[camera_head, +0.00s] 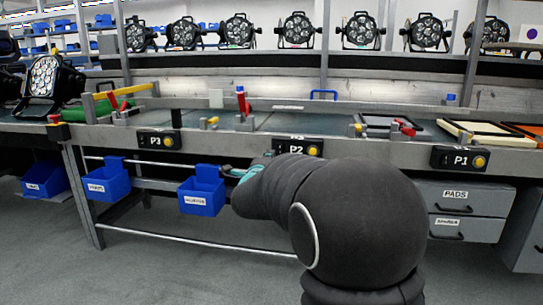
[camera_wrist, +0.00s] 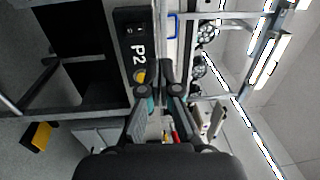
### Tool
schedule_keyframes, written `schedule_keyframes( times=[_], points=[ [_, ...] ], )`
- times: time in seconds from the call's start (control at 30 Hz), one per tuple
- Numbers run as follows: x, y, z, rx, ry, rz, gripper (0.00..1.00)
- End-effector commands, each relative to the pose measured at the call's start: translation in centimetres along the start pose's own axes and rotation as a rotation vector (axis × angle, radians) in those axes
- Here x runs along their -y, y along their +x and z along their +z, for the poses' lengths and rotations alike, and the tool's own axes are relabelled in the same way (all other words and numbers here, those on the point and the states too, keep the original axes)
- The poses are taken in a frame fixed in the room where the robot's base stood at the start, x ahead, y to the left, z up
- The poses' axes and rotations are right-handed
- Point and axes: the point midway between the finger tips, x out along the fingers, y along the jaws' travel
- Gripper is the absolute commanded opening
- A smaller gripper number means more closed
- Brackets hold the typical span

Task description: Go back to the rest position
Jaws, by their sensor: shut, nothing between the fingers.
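My gripper (camera_wrist: 160,92) shows in the wrist view with its two fingers together and nothing between them. It is in front of the bench edge, close to the black P2 panel (camera_wrist: 137,45) with its yellow button. In the head view my dark arm fills the lower middle and hides most of my gripper; only a teal part of the gripper (camera_head: 246,172) shows at its left end, just right of a blue bin. The P2 panel also shows in the head view (camera_head: 298,147), just above the arm.
Grey drawers (camera_head: 452,197) are at right. Grey floor is open at lower left.

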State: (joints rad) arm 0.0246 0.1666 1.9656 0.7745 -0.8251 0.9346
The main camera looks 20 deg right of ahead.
Motion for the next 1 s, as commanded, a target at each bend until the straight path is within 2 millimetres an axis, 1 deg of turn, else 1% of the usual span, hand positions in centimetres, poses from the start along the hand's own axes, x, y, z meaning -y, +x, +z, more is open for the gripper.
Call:
schedule_keyframes(
  times=[0.13, 0.53, 0.67, 0.77, 0.87, 0.9, 0.97, 1.0],
  points=[
    [0.1, -0.5, 0.1, 0.002, 0.0, 0.001, 0.0],
    [0.1, -0.5, 0.2, 0.003, 0.0, 0.001, 0.0],
    [-0.3, -0.5, 0.5, 0.015, -0.044, 0.016, 0.0],
    [-2.1, -0.7, 2.1, 0.094, -0.139, 0.088, 0.0],
    [-5.8, -2.0, 4.4, 0.239, -0.298, 0.2, 0.0],
    [-7.6, -3.0, 5.3, 0.309, -0.371, 0.25, 0.0],
    [-9.6, -4.8, 6.2, 0.415, -0.476, 0.312, 0.0],
    [-10.6, -6.2, 6.7, 0.487, -0.545, 0.346, 0.0]
  ],
)
